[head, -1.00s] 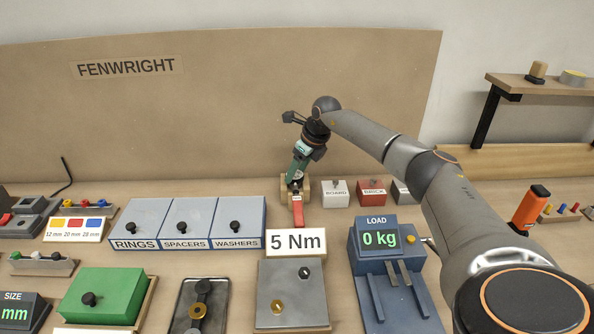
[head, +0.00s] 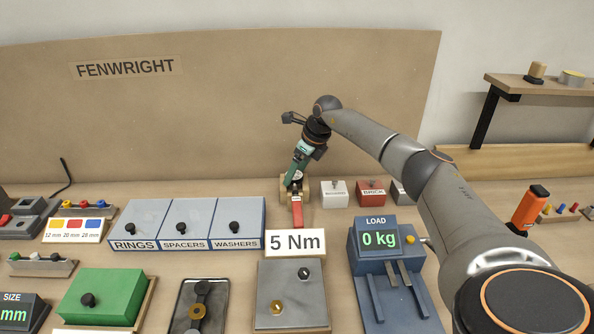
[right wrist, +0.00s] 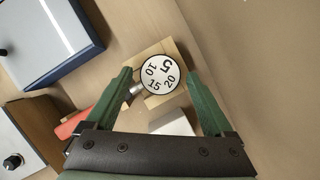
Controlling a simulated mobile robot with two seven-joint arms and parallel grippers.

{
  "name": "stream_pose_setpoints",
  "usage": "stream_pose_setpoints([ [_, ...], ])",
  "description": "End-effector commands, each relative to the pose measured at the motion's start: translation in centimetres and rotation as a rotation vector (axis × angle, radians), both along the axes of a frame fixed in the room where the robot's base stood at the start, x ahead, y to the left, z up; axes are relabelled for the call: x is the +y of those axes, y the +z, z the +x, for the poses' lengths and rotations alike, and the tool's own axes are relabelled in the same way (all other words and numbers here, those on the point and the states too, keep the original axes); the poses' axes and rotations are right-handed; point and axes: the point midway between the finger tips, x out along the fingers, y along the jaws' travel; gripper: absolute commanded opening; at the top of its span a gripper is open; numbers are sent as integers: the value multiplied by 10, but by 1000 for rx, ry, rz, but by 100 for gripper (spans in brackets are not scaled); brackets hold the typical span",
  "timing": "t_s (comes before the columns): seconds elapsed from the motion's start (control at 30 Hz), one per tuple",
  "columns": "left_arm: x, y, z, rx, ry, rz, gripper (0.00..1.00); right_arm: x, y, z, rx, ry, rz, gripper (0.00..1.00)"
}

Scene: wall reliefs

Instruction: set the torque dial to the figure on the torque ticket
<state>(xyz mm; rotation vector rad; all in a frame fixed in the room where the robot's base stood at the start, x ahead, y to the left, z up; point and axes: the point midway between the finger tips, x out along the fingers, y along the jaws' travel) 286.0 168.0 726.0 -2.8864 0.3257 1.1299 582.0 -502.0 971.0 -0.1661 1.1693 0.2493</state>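The torque ticket (head: 296,242) reads "5 Nm" and stands behind a grey plate in the head view. The torque dial (right wrist: 160,74) is a round white face with 5, 10, 15 and 20. The 5 is at its upper right in the right wrist view. It sits on the head of a tool with a red handle (head: 297,213), resting on a wooden block (right wrist: 168,49). My right gripper (head: 297,178) is over the dial. In the right wrist view its green fingers (right wrist: 159,74) are open, one on each side, with small gaps. My left gripper is out of view.
Small boxes, a white one (head: 334,194) and a red one (head: 371,193), stand just right of the gripper. Blue-grey boxes for rings, spacers and washers (head: 235,223) are at left. A load scale (head: 376,257) reading 0 kg is at front right. A board (head: 230,100) rises behind.

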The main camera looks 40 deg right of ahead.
Motion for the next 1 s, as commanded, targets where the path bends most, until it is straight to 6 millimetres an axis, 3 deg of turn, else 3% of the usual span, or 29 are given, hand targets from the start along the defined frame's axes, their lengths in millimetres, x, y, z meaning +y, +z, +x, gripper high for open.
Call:
stream_pose_setpoints([
  [0.3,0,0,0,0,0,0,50,0,1,0,0,0,-1,94],
  [0.43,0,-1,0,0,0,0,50,-2,11,-4,-2,1,-1,94],
  [0.8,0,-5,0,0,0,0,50,-10,82,-32,-4,0,-1,94],
  [1.0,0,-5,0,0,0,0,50,-12,108,-42,-2,0,0,94],
])
